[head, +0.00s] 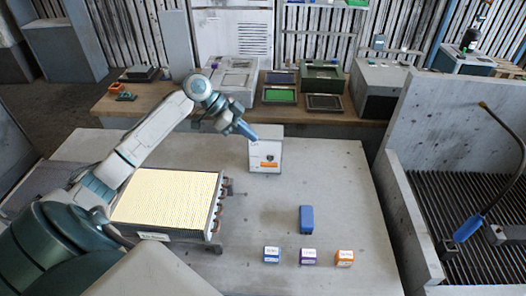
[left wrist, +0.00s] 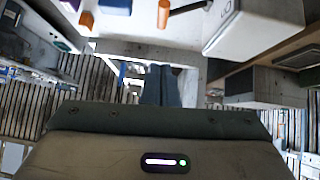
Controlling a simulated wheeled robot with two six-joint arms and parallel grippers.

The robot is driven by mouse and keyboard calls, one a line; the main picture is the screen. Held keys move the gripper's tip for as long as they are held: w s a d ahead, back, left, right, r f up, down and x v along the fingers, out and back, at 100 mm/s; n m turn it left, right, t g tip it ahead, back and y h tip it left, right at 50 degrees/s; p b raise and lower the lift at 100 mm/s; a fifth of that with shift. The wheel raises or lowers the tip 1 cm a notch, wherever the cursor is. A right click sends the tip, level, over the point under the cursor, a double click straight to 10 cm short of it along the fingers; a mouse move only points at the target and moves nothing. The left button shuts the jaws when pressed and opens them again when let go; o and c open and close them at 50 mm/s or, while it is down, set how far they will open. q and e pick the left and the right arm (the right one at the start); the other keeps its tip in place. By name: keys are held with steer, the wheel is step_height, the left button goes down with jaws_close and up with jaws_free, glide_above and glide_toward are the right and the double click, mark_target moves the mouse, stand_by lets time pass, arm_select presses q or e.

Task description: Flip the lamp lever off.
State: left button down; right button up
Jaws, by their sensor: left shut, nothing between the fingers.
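A white box (head: 258,153) stands at the back middle of the grey table, with a dark round mark and an orange bar (head: 269,164) on its front. The box also shows at the upper right of the left wrist view (left wrist: 262,28), with an orange-brown lever (left wrist: 187,8) sticking out beside it. I cannot tell which way the lever is set. My left gripper (head: 248,133) is shut and empty, just above and left of the box top in the head view. Its fingers show in the left wrist view (left wrist: 161,85), apart from the lever. My right gripper is not in view.
A cream finned panel (head: 168,202) lies on the table's left. A blue block (head: 306,219) and small blue (head: 272,254), purple (head: 308,256) and orange (head: 345,257) boxes stand at the front right. A gooseneck lamp (head: 497,190) is at the far right. The table's middle is clear.

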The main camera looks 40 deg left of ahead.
mark_target(272, 163)
arm_select(q)
steer(key=p+x, duration=0.2)
steer(key=x, duration=0.3)
steer(key=shift+w+d, duration=0.15)
steer(key=shift+d, duration=0.1)
step_height(272, 163, down, 3)
steer(key=shift+f+p, duration=0.1)
steer(key=shift+p, duration=1.15)
steer(key=shift+f, duration=0.6)
